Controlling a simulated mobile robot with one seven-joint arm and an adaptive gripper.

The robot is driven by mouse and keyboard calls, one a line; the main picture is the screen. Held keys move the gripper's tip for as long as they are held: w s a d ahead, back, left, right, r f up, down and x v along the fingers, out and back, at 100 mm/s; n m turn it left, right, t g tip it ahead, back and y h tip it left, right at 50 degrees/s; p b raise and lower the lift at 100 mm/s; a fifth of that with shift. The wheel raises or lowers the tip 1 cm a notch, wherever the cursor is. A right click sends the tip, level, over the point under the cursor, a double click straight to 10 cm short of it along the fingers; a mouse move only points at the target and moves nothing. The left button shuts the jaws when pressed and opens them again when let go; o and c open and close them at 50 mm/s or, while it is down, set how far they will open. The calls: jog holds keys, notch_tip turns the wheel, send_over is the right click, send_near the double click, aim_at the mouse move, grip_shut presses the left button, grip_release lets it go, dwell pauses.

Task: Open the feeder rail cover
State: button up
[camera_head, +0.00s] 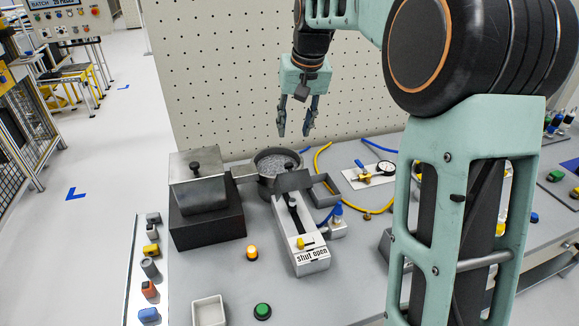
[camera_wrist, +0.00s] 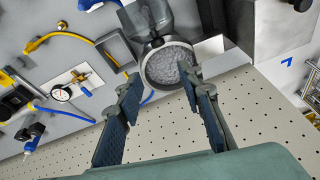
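The feeder rail (camera_head: 314,262) is a pale, long box in the head view, running forward from a round bowl of grey granules (camera_head: 275,163). A dark plate (camera_head: 293,181) lies across its far end, and a black knob stands on the rail's dark top. I cannot tell which of these parts is the cover. A yellow knob (camera_head: 300,242) sits at the near end, above the "shut" side of a "shut open" label. My gripper (camera_head: 294,134) is open and empty, pointing down above the bowl. In the wrist view the bowl (camera_wrist: 169,64) shows beyond the open fingers (camera_wrist: 162,76).
A grey open frame (camera_head: 324,190) and a gauge plate (camera_head: 369,175) are to the right. An amber lamp (camera_head: 251,252) and green button (camera_head: 262,311) are left of the rail. A perforated wall rises behind.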

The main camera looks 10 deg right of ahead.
aim_at(289, 163)
jog(key=shift+n+t, duration=0.8)
jog(key=f, duration=0.7)
jog(key=w+a+f, duration=0.1)
jog(key=f, duration=0.3)
jog(key=shift+a+b, duration=0.1)
jog(key=shift+b, duration=0.3)
jog(key=shift+s, duration=0.1)
grip_shut()
